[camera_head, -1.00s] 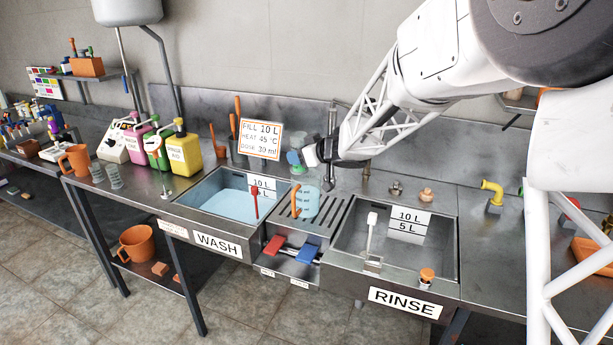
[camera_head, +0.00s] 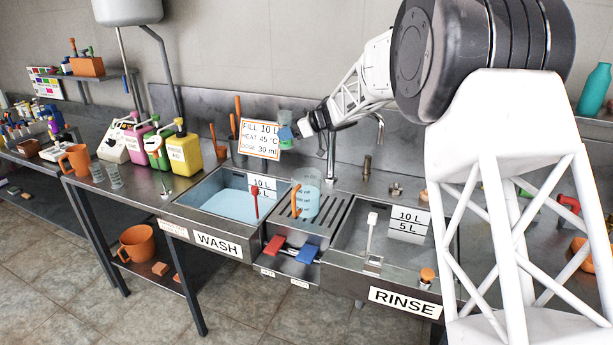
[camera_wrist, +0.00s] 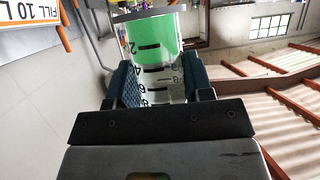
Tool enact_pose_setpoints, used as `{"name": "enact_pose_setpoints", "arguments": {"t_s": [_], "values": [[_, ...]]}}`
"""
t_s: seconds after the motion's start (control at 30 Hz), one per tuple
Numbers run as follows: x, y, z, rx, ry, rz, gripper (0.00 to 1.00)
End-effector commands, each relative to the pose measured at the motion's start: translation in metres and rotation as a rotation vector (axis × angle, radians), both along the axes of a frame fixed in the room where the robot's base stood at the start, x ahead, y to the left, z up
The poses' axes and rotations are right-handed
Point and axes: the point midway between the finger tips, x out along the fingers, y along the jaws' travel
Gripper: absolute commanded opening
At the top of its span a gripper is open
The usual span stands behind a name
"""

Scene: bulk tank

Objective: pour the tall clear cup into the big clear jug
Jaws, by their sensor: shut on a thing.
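My gripper (camera_head: 288,132) is shut on the tall clear cup (camera_head: 285,116), which holds green liquid and looks roughly upright in the head view. In the wrist view the cup (camera_wrist: 160,72) sits between the two dark blue finger pads, with its scale marks and the green liquid (camera_wrist: 152,36) visible. The big clear jug (camera_head: 309,200) stands on the ribbed drainer between the two sinks. It has an orange handle on its left side and looks pale blue. The cup is in the air, higher than the jug and slightly left of it in the head view, apart from it.
A sign (camera_head: 261,139) stands behind the wash sink (camera_head: 190,205), close to the left of the cup. A tap (camera_head: 331,155) rises behind the drainer. The rinse sink (camera_head: 350,245) is to the right. Two clear cups (camera_head: 114,176) and several chemical jugs stand at the left.

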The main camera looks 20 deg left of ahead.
Motion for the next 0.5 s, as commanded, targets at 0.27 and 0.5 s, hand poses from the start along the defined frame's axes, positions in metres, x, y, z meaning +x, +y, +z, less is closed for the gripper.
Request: {"name": "enact_pose_setpoints", "arguments": {"t_s": [0.27,0.5], "values": [[0.024,0.008,-0.019,0.0,0.002,0.096,0.23],[0.043,0.009,-0.044,0.0,0.003,0.168,0.23]]}}
